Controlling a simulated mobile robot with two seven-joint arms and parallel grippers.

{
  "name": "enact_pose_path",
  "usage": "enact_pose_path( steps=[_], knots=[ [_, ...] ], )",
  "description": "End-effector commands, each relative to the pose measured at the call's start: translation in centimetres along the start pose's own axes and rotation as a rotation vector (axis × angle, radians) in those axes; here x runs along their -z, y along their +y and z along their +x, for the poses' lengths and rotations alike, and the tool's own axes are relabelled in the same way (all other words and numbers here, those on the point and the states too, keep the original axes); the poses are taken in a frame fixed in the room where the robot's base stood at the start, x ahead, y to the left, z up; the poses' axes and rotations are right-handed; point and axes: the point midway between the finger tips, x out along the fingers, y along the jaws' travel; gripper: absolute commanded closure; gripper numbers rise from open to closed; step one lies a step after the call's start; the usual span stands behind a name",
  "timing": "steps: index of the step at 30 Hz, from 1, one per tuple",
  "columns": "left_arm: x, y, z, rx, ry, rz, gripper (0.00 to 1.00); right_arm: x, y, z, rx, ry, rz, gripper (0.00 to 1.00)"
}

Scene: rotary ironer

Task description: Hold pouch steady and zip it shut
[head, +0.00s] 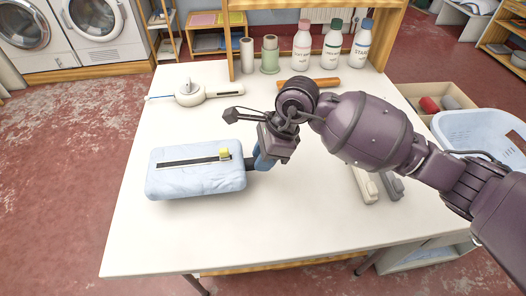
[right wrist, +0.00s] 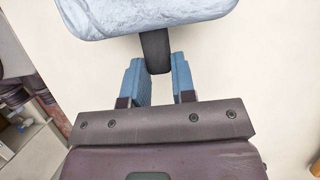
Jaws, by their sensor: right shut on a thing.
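A light blue pouch (head: 195,178) lies flat at the left of the white table. A dark zipper track (head: 185,160) runs along its top, with a yellow slider (head: 224,154) near the right end. A dark tab (head: 250,164) sticks out of the pouch's right side. My right gripper (head: 261,161) is at that side, its blue fingers shut on the tab. In the right wrist view the tab (right wrist: 155,48) reaches from the pouch (right wrist: 140,14) to between the fingers of my right gripper (right wrist: 157,74). My left gripper is in neither view.
A white steam iron-like device (head: 190,95) stands at the back left. Thread spools (head: 270,55), several bottles (head: 331,48) and an orange-brown roll (head: 310,82) are at the back. A pale blue basket (head: 480,130) is at right. The table's front is clear.

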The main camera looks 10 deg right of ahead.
Motion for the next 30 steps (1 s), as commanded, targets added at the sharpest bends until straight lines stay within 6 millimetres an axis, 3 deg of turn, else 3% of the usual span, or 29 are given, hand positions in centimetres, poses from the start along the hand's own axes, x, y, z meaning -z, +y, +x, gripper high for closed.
enact_pose_path(
  steps=[30],
  knots=[
    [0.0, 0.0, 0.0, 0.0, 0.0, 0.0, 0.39, 1.0, 0.0, 2.4, 0.0, -0.002, 0.0, 1.0]
  ],
)
